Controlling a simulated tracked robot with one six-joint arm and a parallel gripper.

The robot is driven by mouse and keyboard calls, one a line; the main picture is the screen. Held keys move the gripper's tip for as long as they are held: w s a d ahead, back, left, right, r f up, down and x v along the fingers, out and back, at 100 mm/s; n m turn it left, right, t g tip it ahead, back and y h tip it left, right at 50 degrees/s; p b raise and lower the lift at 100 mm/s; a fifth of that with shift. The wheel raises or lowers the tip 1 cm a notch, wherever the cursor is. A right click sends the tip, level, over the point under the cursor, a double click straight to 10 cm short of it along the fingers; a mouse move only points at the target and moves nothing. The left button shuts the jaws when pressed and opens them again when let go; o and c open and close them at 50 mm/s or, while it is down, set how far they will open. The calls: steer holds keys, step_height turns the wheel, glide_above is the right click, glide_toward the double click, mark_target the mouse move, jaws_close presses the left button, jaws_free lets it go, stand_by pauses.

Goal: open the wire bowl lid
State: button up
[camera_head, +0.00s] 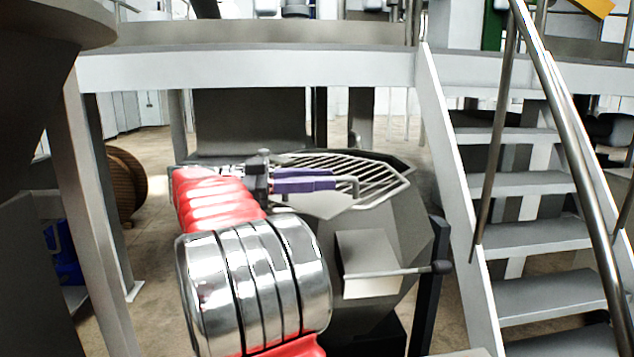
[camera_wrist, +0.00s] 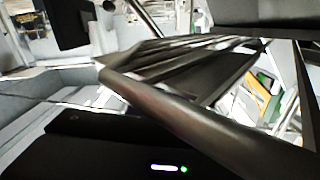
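The wire bowl lid (camera_head: 375,170) is a grate of parallel metal bars across the top of the grey faceted bowl (camera_head: 405,228). It appears to lie over the opening; any small tilt is hard to judge. A bent bar handle (camera_head: 355,183) is on its near side. My gripper (camera_head: 334,181), with purple fingers, points right over the lid, its tips at or very near this handle. In the wrist view a thick metal bar (camera_wrist: 190,110) crosses close to the camera, with lid bars (camera_wrist: 185,60) behind. Whether the fingers are closed on the handle cannot be told.
A lever with a dark knob (camera_head: 441,267) sticks out at the bowl's front right. Metal stairs with a handrail (camera_head: 530,182) stand close on the right. A platform beam (camera_head: 250,70) spans behind, and a support post (camera_head: 95,200) stands left.

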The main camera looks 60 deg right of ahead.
steer(key=shift+o, duration=1)
step_height(320, 180, up, 10)
steer(key=shift+f, duration=0.1)
steer(key=shift+c, duration=0.3)
